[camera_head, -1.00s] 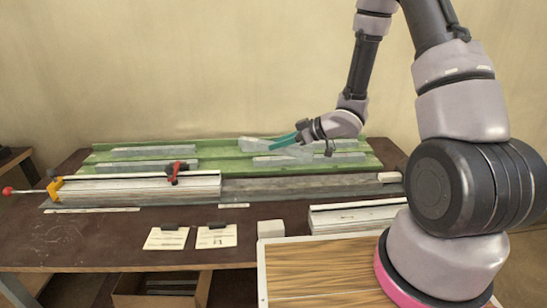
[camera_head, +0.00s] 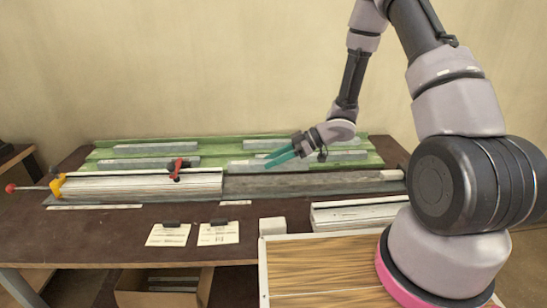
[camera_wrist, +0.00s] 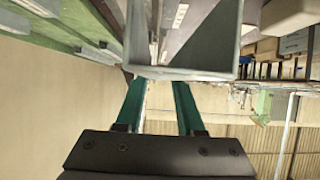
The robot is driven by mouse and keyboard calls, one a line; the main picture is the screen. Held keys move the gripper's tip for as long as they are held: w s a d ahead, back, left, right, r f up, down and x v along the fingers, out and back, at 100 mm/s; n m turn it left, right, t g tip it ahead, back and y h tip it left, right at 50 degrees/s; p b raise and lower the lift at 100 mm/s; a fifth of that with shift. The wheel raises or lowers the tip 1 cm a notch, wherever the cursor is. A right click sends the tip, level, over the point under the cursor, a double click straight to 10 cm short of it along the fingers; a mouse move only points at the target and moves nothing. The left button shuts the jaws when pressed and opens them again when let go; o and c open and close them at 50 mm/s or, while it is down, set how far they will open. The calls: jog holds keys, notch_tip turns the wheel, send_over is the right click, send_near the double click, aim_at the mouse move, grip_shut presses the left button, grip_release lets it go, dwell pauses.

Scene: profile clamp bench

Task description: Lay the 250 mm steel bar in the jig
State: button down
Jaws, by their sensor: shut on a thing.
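My gripper (camera_head: 280,157), with teal fingers, is shut on a pale grey steel bar (camera_head: 248,166). In the head view the bar appears at the fingertips, over the front edge of the green rack and behind the jig. In the wrist view the bar (camera_wrist: 195,35) is large beyond the teal fingers (camera_wrist: 158,90), with one face shaded; its far end is out of frame. The jig (camera_head: 140,184) lies along the bench, with a pale channel at left, a red clamp (camera_head: 178,168) and a yellow stop (camera_head: 57,187). Its grey bed (camera_head: 300,184) extends right and looks empty.
Several grey bars, one at the left (camera_head: 157,148), lie on the green rack (camera_head: 215,150) behind the jig. A white block (camera_head: 272,226), a pale profile (camera_head: 350,214), two cards (camera_head: 218,234) and a wooden-topped surface (camera_head: 325,268) are in front.

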send_over(272, 184)
jog(key=shift+f, duration=4.15)
jog(key=shift+c, duration=2.2)
grip_release()
jog(key=shift+d, duration=0.1)
